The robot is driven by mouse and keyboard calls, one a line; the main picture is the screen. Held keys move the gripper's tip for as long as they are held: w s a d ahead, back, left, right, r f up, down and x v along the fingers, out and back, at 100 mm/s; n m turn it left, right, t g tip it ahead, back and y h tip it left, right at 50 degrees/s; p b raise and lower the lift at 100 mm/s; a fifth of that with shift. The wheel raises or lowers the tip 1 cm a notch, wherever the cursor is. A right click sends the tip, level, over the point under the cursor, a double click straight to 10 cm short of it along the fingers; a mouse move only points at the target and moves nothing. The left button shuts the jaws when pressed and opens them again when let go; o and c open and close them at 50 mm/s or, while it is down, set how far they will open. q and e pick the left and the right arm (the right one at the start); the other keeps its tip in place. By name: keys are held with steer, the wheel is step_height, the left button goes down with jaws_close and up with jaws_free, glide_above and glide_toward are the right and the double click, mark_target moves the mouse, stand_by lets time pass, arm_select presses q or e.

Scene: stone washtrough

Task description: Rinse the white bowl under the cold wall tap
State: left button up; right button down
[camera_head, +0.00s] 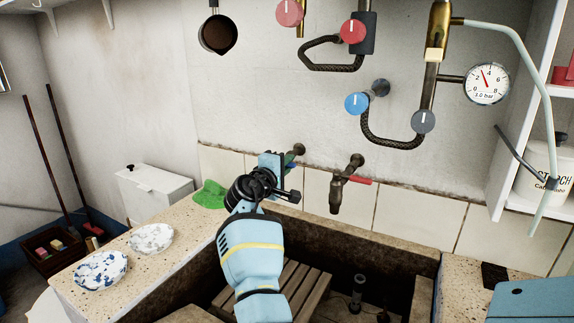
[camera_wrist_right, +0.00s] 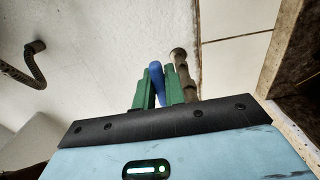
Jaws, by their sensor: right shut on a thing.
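My right gripper (camera_head: 291,159) is at the left wall tap (camera_head: 299,149), whose body it mostly hides in the head view. In the right wrist view, its green fingers (camera_wrist_right: 166,90) are shut on the tap's blue lever (camera_wrist_right: 157,82), beside the brown metal tap body (camera_wrist_right: 182,70). No water shows. On the left stone ledge sit a whitish speckled bowl (camera_head: 151,238) and a white bowl with blue patches (camera_head: 100,270). I cannot tell whether either is the task's white bowl. My left gripper is not in view.
A red-lever tap (camera_head: 340,185) is just right of my gripper. Below is the stone trough (camera_head: 380,240) with a wooden slatted rack (camera_head: 300,287). A green cloth (camera_head: 209,194) lies on the ledge. Pipes with a blue knob (camera_head: 356,103) and a gauge (camera_head: 487,84) are above.

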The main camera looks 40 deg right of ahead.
steer(key=shift+a+f+m+g+b, duration=0.3)
steer(key=shift+m+g+b, duration=0.2)
steer(key=shift+g+b, duration=0.4)
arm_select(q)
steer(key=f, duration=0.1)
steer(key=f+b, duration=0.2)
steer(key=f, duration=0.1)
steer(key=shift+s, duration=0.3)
arm_select(e)
steer(key=g, duration=0.1)
steer(key=m+g, duration=0.1)
steer(key=a+m+g, duration=0.1)
steer(key=shift+s+a+r+g+h, duration=0.1)
steer(key=shift+r+g+h, duration=0.2)
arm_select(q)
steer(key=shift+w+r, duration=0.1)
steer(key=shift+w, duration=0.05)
arm_select(e)
steer(key=c, duration=1.5)
jaws_free()
steer(key=shift+o, duration=0.2)
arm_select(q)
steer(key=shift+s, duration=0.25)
